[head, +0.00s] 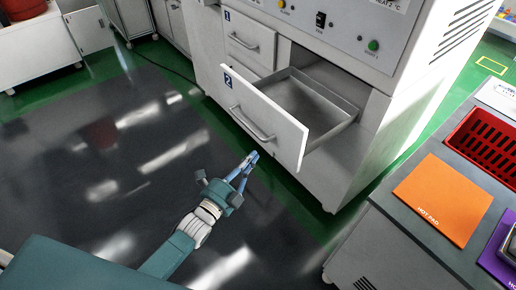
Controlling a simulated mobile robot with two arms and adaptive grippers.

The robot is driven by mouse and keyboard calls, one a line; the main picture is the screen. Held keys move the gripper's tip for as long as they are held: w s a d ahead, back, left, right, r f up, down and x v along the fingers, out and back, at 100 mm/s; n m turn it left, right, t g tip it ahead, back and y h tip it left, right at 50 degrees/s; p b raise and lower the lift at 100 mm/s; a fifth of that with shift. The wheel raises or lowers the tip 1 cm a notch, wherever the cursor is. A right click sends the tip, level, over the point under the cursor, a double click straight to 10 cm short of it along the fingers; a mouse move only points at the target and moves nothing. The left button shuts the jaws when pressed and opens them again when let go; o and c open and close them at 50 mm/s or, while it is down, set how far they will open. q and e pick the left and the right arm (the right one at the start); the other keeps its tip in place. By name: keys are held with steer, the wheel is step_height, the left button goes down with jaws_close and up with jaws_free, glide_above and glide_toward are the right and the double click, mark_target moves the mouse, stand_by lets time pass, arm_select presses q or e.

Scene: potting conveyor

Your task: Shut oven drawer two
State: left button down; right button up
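Oven drawer two (262,122) is a white-fronted drawer marked with a blue "2" label, and it stands pulled out of the white oven cabinet (345,190). Its metal tray interior (312,100) shows and looks empty. The drawer's bar handle (251,124) is on its front face. My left gripper (250,158) is in front of the drawer, close to the lower part of its front in the picture. Its fingers look close together and nothing shows between them; I cannot tell if it touches the drawer. My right gripper is not in view.
Drawer one (249,38) sits above and is closed. At the right, a grey worktop (395,228) carries an orange hot pad (442,199), a red crate (486,133) and a purple pad (495,262). Dark floor (100,165) in front of the drawer is clear.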

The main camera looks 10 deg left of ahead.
arm_select(q)
steer(key=x, duration=0.4)
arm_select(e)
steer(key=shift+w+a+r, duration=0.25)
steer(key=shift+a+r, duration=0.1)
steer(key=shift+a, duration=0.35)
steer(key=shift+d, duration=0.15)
